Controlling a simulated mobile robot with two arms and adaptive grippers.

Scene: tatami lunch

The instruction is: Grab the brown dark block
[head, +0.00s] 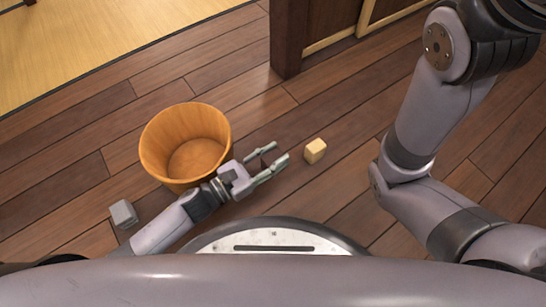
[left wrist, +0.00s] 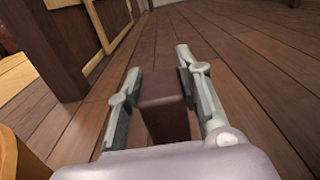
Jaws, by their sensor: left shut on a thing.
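The dark brown block (left wrist: 164,108) sits between the two fingers of my left gripper (left wrist: 158,95) in the left wrist view. My left gripper is shut on it. In the head view my left gripper (head: 268,160) is just right of the wooden bucket, low over the floor. The brown block (head: 264,164) shows there only as a small dark patch between the fingers, hard to tell from the floor. My right arm comes in from the right, but its gripper is out of view.
An empty orange-brown wooden bucket (head: 168,140) stands on the floor beside my left gripper. A light yellow block (head: 315,151) lies right of the gripper. A grey block (head: 123,213) lies at the left. A dark wooden post (head: 288,38) stands at the back. Plank floor is clear elsewhere.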

